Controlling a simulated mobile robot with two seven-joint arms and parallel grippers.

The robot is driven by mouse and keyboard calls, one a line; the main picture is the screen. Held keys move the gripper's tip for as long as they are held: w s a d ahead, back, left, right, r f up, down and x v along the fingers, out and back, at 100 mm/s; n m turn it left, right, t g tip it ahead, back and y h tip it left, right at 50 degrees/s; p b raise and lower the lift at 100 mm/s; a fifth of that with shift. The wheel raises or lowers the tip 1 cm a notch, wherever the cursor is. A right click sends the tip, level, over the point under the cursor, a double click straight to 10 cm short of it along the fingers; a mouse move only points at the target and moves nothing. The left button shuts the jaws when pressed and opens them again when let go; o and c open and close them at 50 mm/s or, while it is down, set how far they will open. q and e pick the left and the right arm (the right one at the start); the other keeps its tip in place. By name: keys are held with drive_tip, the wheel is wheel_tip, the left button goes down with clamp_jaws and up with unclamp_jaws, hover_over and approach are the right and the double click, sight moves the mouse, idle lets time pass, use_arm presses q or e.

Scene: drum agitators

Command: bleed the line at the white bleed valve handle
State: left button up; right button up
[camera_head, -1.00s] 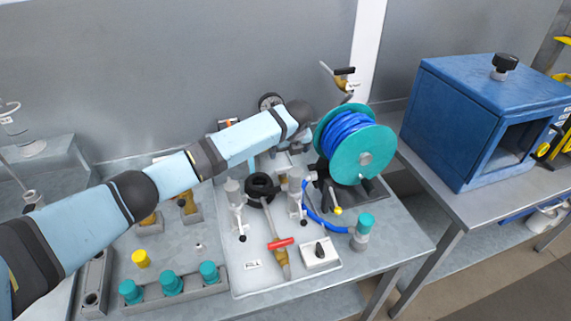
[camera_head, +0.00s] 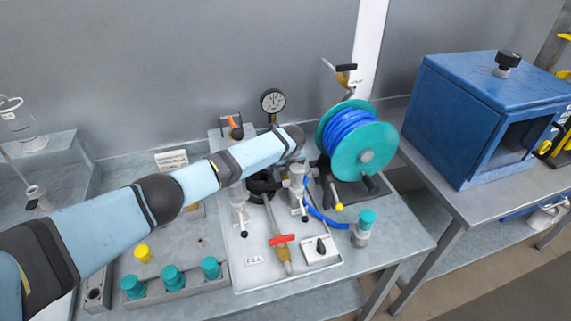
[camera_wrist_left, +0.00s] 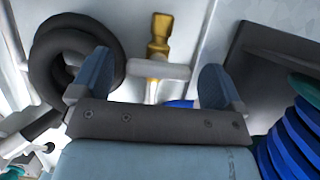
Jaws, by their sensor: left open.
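The white bleed valve handle (camera_wrist_left: 148,71) is a T-shaped white bar on a brass stem (camera_wrist_left: 160,35) in the left wrist view. My left gripper (camera_wrist_left: 152,72) is open, with one finger on either side of the handle and visible gaps to both. I cannot tell how far the fingers reach past the handle in depth. In the head view my left arm comes in from the left, over the panel, and its end lies left of the hose reel. The gripper and the white handle are hidden there. My right gripper is not in view.
A teal reel with blue hose (camera_head: 352,145) stands right of my arm's end. A black coiled hose (camera_wrist_left: 62,60) lies left of the handle. A red-handled valve (camera_head: 281,239), a pressure gauge (camera_head: 272,102) and a white switch box (camera_head: 320,250) are on the panel.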

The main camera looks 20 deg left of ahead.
use_arm(q)
drive_tip(key=c, duration=0.9)
drive_tip(key=shift+c, duration=0.2)
